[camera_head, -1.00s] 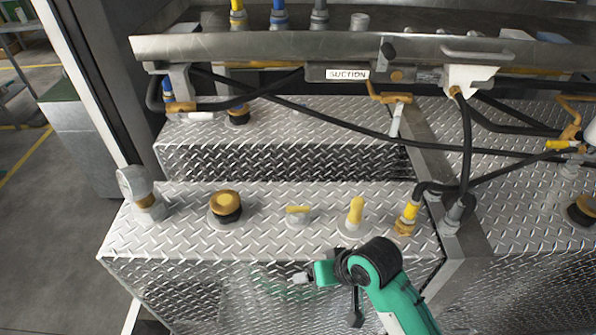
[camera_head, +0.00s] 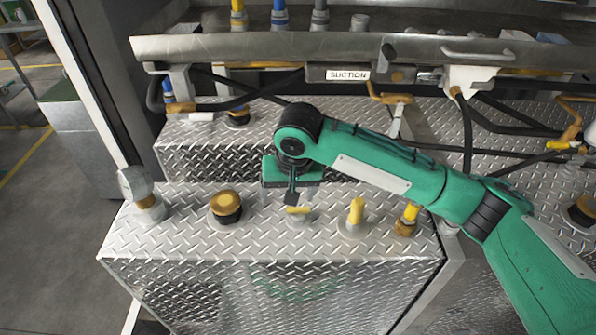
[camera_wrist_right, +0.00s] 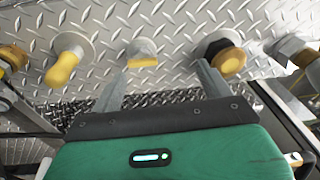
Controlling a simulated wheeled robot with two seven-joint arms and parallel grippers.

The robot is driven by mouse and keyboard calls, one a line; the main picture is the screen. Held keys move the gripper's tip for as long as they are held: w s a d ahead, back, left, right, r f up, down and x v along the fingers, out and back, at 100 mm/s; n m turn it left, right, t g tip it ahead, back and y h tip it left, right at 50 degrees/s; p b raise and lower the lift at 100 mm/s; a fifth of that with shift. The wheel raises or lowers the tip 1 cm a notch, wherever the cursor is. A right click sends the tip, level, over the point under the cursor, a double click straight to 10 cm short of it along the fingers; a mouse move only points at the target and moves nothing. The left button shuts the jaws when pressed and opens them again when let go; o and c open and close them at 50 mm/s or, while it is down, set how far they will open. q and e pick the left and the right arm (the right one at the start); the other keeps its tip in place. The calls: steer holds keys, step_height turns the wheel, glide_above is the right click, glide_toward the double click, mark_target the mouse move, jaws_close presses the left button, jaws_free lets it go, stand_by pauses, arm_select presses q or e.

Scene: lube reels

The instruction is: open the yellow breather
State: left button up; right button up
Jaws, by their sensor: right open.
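Several yellow fittings stand in a row on the diamond-plate box; no label tells which is the breather. A small grey fitting with a flat yellow bar (camera_head: 298,210) is in the middle; it also shows in the wrist view (camera_wrist_right: 142,58). A yellow-and-black round cap (camera_head: 226,205) stands left of it, and a yellow upright post (camera_head: 356,212) right of it. My right gripper (camera_head: 292,200) is above and just behind the yellow bar. In the wrist view its two fingers (camera_wrist_right: 160,70) are apart and empty, with the bar showing beyond the gap. My left gripper is not in view.
Black hoses hang behind my right arm, under the steel shelf (camera_head: 230,48). The box's front top strip is clear.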

mark_target(298, 208)
step_height(298, 208, up, 3)
steer(key=w+d+m+h, duration=0.1)
steer(key=w+d+m, duration=0.1)
steer(key=w, duration=0.1)
steer(key=f, duration=0.4)
steer(key=w+f+p, duration=0.1)
steer(key=f, duration=0.4)
steer(key=w+f+p, duration=0.1)
steer(key=f, duration=0.3)
steer(key=shift+d+f, duration=0.1)
steer(key=shift+f, duration=0.05)
steer(key=c, duration=1.1)
steer(key=shift+o, duration=0.2)
steer(key=shift+n+p, duration=0.35)
steer(key=shift+n, duration=0.25)
steer(key=shift+n+p, duration=0.65)
steer(key=shift+n, duration=0.35)
steer(key=shift+n+p, duration=0.45)
steer(key=shift+n, duration=0.55)
steer(key=shift+n+y, duration=0.3)
steer(key=shift+n, duration=0.5)
